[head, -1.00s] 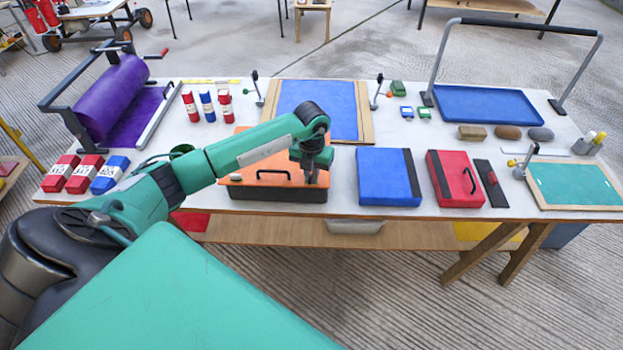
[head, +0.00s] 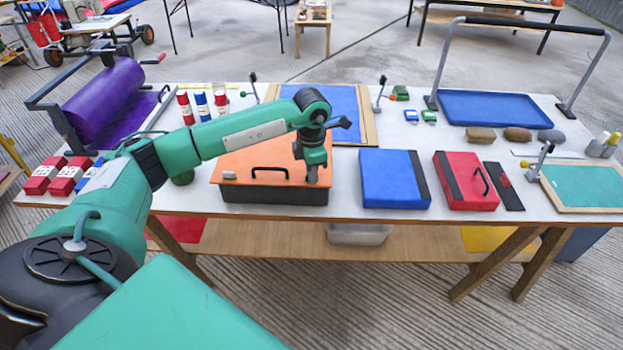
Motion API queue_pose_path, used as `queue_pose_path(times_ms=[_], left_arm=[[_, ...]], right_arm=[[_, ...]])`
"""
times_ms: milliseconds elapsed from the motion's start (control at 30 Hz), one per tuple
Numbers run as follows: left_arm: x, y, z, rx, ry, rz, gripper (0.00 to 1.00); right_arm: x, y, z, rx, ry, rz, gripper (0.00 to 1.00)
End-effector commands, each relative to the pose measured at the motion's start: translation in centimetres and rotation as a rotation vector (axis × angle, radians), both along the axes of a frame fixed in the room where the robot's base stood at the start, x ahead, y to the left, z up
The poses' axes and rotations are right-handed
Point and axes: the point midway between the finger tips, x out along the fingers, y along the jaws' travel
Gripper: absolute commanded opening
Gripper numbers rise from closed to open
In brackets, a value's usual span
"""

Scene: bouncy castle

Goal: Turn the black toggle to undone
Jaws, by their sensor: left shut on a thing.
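A box with an orange lid (head: 250,157) and dark lower body (head: 262,194) stands at the front of the table, left of the middle. My left gripper (head: 318,181) points down at the right front edge of the lid. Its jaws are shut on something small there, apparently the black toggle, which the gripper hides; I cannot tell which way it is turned. A grey latch (head: 229,176) shows at the lid's left front, and a black handle (head: 270,170) lies between. My right gripper is out of view.
A blue case (head: 388,178) and a red case (head: 462,182) lie right of the box. Red numbered blocks (head: 42,175) are at the left, a purple roller (head: 103,100) behind them. A blue tray (head: 490,107) with a tall frame stands at back right.

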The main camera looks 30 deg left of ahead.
Motion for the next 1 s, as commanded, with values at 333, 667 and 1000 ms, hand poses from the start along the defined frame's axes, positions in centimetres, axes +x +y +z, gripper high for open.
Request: queue_pose_path(times_ms=[333,667,1000], left_arm=[[0.1,0.0,-0.1,0.000,-0.004,-0.228,0.00],[0.1,0.0,0.1,0.000,-0.003,-0.317,0.00],[0.1,0.0,0.2,0.000,-0.003,-0.326,0.00]], right_arm=[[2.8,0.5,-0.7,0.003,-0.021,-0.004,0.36],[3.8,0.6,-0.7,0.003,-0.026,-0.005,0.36],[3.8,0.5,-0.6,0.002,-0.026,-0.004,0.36]])
